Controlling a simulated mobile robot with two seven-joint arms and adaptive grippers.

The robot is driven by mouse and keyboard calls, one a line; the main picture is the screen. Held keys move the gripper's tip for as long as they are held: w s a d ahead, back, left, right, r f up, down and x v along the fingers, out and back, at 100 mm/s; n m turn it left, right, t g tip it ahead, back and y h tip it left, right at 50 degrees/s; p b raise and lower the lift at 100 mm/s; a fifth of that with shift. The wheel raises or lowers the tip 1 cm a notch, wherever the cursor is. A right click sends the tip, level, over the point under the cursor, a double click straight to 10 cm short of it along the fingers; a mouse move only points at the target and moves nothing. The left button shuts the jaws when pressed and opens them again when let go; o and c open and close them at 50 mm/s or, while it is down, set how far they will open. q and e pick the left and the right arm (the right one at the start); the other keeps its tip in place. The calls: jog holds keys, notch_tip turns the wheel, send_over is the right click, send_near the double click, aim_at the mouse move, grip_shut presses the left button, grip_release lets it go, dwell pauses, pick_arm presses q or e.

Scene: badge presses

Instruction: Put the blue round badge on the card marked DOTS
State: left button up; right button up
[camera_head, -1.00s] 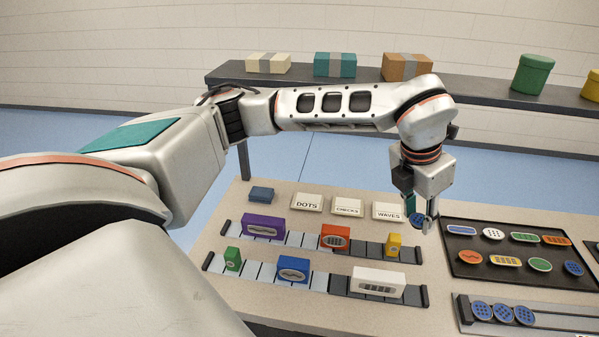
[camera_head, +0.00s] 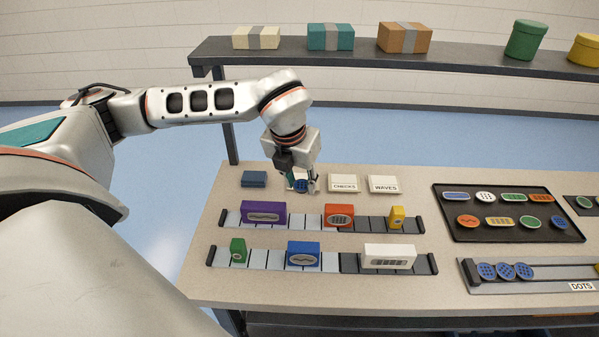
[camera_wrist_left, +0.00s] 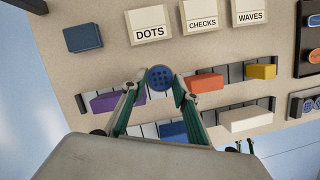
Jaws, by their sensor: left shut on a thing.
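My left gripper (camera_head: 302,185) is shut on a blue round badge with dark dots (camera_head: 301,186). The badge also shows between the two fingertips in the left wrist view (camera_wrist_left: 160,78). The white card marked DOTS (camera_wrist_left: 149,27) lies on the table, beyond the badge in the wrist view. In the head view the gripper covers most of this card. The badge appears held above the table, apart from the card in the wrist view.
Cards marked CHECKS (camera_head: 343,184) and WAVES (camera_head: 383,185) lie to the right. A dark blue block (camera_head: 254,179) lies left. Two racks with coloured blocks stand in front. A dark tray (camera_head: 440,222) holds several badges. A rail marked DOTS (camera_head: 545,287) holds blue badges.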

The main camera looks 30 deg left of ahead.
pick_arm(q)
send_over(304, 177)
jog(key=s+d, duration=0.2)
jog(key=s, duration=0.2)
jog(key=x, duration=0.3)
jog(key=s+x, duration=0.1)
jog(key=shift+w+a+f+p, duration=0.1)
jog(key=shift+w+f+p, duration=0.05)
jog(key=shift+f+p, duration=0.3)
jog(key=shift+w+a+f, duration=0.35)
jog(key=shift+w+f, duration=0.2)
jog(key=shift+w, duration=0.05)
jog(key=shift+w+a+f, duration=0.35)
jog(key=shift+w+f, duration=0.2)
jog(key=shift+f, duration=0.15)
jog(key=o, duration=0.8)
